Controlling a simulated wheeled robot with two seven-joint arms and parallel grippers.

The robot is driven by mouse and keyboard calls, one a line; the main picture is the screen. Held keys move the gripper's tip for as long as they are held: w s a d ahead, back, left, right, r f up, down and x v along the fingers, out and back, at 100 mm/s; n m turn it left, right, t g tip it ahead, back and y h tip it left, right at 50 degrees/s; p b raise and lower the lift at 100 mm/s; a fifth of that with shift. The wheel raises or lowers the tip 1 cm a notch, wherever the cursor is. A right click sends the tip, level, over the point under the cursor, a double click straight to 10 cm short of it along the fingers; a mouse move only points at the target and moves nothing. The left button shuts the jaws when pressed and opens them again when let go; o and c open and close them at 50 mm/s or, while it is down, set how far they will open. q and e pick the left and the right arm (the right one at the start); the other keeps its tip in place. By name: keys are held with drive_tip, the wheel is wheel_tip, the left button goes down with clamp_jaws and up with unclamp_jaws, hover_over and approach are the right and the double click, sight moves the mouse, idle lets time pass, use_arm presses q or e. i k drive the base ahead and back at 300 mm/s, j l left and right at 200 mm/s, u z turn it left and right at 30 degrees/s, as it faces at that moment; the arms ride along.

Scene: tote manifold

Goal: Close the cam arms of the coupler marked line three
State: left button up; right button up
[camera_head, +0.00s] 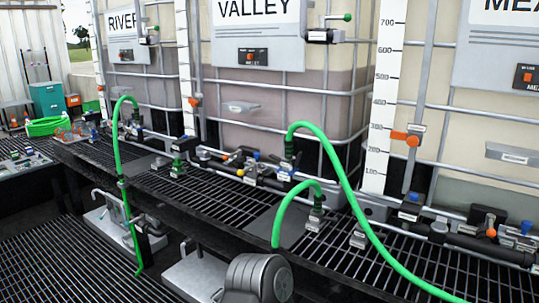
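Several couplers stand along the black grated shelf (215,205), and their markings are too small to read, so I cannot tell which is line three. One grey coupler (316,216) sits at the end of a short arched green hose (292,205). A darker coupler (288,158) is under the long green hose (345,190). Another fitting with a green top (179,165) stands further left, with no hose seen on it. The cam arms are too small to tell open from shut. Neither gripper shows; a dark grey rounded part at the bottom centre looks like my arm.
Large caged totes, one labelled VALLEY (255,20), stand behind the shelf. Valves and pipes (250,170) line its back. A third green hose (118,140) hangs over the front edge at left. Grating at lower left is clear.

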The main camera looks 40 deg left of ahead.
sight(272, 156)
drive_tip(key=j+z, duration=0.15)
drive_tip(key=j, duration=0.5)
drive_tip(key=i+j+z, duration=0.1)
drive_tip(key=j, duration=0.6)
drive_tip(key=j+z, duration=0.15)
drive_tip(key=j, duration=0.55)
drive_tip(key=j+z, duration=0.15)
drive_tip(key=j, duration=0.5)
drive_tip(key=k+j+z, duration=0.1)
drive_tip(key=j, duration=0.55)
drive_tip(key=k+j+z, duration=0.15)
drive_tip(key=j, duration=0.55)
drive_tip(key=k+j+z, duration=0.15)
drive_tip(key=j, duration=0.5)
drive_tip(key=k+j+z, duration=0.1)
drive_tip(key=j, duration=0.55)
